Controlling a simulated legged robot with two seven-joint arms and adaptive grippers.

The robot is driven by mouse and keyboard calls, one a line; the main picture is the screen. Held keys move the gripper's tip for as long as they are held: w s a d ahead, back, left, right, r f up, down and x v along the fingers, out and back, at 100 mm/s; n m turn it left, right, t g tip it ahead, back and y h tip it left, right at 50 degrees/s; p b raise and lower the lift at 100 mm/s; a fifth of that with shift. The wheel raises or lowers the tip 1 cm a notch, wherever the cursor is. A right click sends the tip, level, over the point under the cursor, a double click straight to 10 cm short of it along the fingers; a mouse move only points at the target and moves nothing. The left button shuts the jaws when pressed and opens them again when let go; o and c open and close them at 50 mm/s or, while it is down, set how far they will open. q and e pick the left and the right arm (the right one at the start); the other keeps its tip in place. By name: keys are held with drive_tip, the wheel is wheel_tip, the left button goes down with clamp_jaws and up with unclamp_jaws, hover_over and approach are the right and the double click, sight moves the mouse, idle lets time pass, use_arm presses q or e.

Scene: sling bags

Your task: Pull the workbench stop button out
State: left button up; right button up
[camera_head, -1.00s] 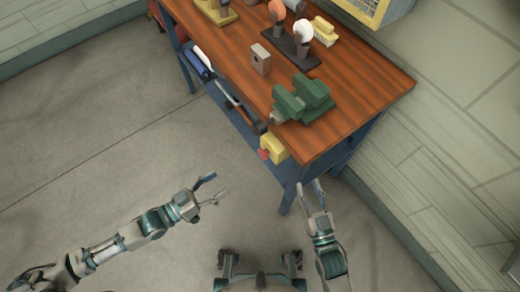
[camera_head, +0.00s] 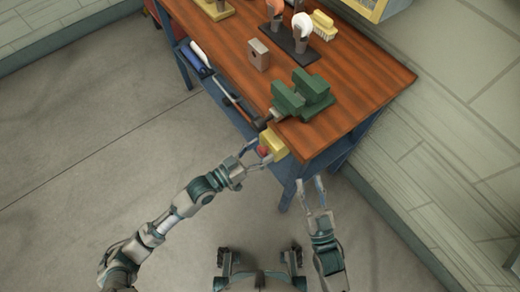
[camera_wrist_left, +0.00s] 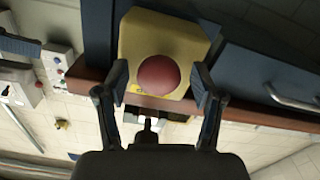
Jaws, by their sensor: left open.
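The stop button is a red mushroom knob (camera_head: 263,151) on a yellow box (camera_head: 273,144) fixed at the front corner of the workbench. In the left wrist view the red knob (camera_wrist_left: 158,75) sits on the face of the yellow box (camera_wrist_left: 140,32). My left gripper (camera_head: 259,156) is open right at the knob. In the left wrist view its fingers (camera_wrist_left: 158,82) stand on either side of the knob, with gaps visible on both sides. My right gripper (camera_head: 309,184) is open and empty below the workbench corner.
The wooden workbench (camera_head: 365,85) carries a green vise (camera_head: 303,94), a grey block (camera_head: 258,54) and a yellow brush (camera_head: 323,25). Tools hang along its front edge (camera_head: 222,88). The floor to the left (camera_head: 85,140) is clear.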

drive_tip(key=shift+a, duration=0.1)
use_arm(q)
drive_tip(key=shift+a, duration=0.1)
drive_tip(key=shift+c, duration=0.7)
clamp_jaws()
drive_tip(key=shift+s+a+r, duration=0.1)
drive_tip(key=shift+s+a, duration=0.1)
drive_tip(key=shift+a, duration=0.1)
drive_tip(key=shift+s+a+p, duration=0.2)
drive_tip(key=shift+a+p, duration=0.1)
drive_tip(key=shift+o, duration=0.7)
unclamp_jaws()
drive_tip(key=shift+s+a, duration=0.1)
use_arm(e)
drive_tip(key=shift+w+f+g, duration=0.2)
drive_tip(key=shift+f+g, duration=0.3)
use_arm(q)
drive_tip(key=shift+a, duration=0.1)
use_arm(e)
drive_tip(key=shift+s+r, duration=0.1)
